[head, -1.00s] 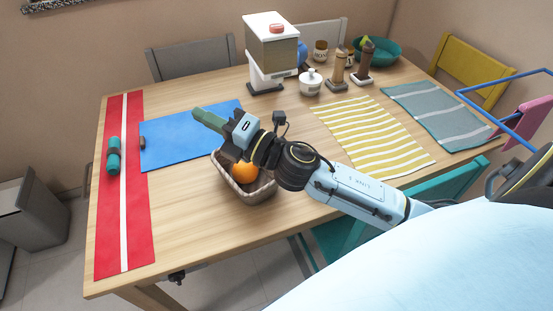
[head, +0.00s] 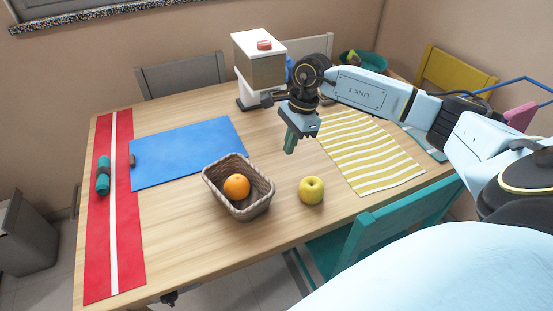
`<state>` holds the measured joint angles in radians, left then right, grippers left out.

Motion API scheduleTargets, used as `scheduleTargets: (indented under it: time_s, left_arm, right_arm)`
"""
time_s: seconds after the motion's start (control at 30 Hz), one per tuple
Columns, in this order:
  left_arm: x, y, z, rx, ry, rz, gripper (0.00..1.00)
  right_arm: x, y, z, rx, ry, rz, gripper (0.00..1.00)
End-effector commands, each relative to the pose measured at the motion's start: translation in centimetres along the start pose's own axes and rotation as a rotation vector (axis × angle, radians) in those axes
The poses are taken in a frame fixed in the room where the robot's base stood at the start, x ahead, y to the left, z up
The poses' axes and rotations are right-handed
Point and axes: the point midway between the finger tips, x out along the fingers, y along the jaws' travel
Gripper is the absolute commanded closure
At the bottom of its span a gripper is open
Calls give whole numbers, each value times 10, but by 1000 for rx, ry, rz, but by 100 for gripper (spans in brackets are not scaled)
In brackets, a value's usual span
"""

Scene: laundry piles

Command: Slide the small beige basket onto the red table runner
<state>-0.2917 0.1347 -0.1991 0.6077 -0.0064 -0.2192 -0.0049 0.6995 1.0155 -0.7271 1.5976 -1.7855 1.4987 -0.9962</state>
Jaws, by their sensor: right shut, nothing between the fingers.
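The small beige basket (head: 256,208) stands on the bare wood near the table's front edge, with an orange (head: 236,186) inside it. The red table runner (head: 129,255), with a white stripe, lies along the table's left end, apart from the basket. My right gripper (head: 290,148) is shut and empty. It points down above the table, behind and to the right of the basket, not touching it. My left gripper is not in view.
A yellow apple (head: 312,190) sits right of the basket. A teal roll (head: 103,176) lies on the runner. A dispenser (head: 258,70) stands at the back; a yellow striped cloth (head: 368,155) lies right. Bare wood lies left of the basket.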

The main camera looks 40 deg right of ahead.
Motion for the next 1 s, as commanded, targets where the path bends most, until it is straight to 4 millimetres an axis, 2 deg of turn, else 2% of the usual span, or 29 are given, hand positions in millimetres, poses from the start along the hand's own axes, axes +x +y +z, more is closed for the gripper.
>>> scheduleTargets:
  time_s: [0.43, 0.6, 0.7, 1.0]
  left_arm:
    - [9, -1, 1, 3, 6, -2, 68]
    - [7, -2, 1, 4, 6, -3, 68]
    - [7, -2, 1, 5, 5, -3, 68]
    - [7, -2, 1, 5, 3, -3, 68]
  right_arm:
    - [94, 2, 2, 1, -6, 5, 100]
    - [98, 1, 28, -3, -8, 2, 100]
    - [100, 1, 36, -2, -7, 2, 100]
    - [102, 1, 41, 0, -6, 1, 100]
